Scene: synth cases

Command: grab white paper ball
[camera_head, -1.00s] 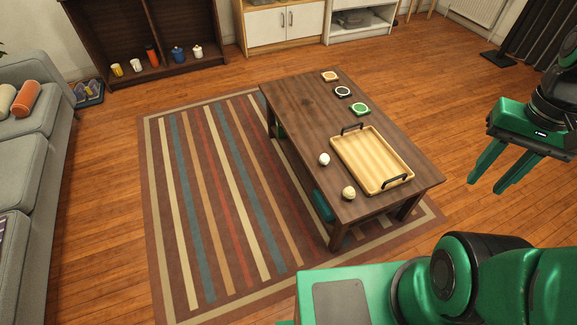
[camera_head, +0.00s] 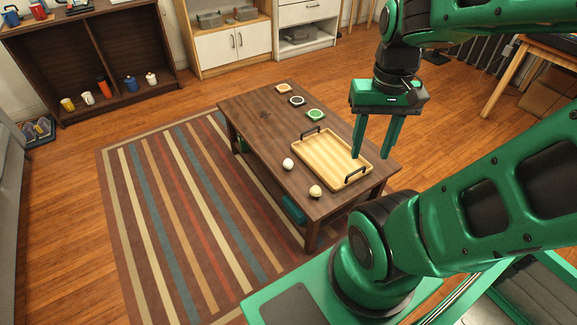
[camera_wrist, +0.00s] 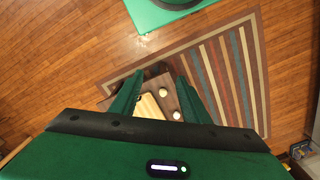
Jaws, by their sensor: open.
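The white paper ball (camera_head: 288,164) lies on the dark wooden table (camera_head: 262,125), at its left edge beside the tray. A cream, yellowish ball (camera_head: 315,191) lies nearer to me on the same table. My gripper (camera_head: 373,156) is open and empty, fingers pointing down. In the head view it appears over the right end of the tray, apart from both balls. In the wrist view, the white ball (camera_wrist: 177,116) and the cream ball (camera_wrist: 162,93) show between the fingers (camera_wrist: 160,77), well below them.
A wooden tray (camera_head: 325,155) with black handles stands beside the balls. Several round and square coasters, one green (camera_head: 316,114), lie at the table's far end. A striped rug (camera_head: 190,200) lies under the table. A shelf with cups (camera_head: 130,84) stands at the back left.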

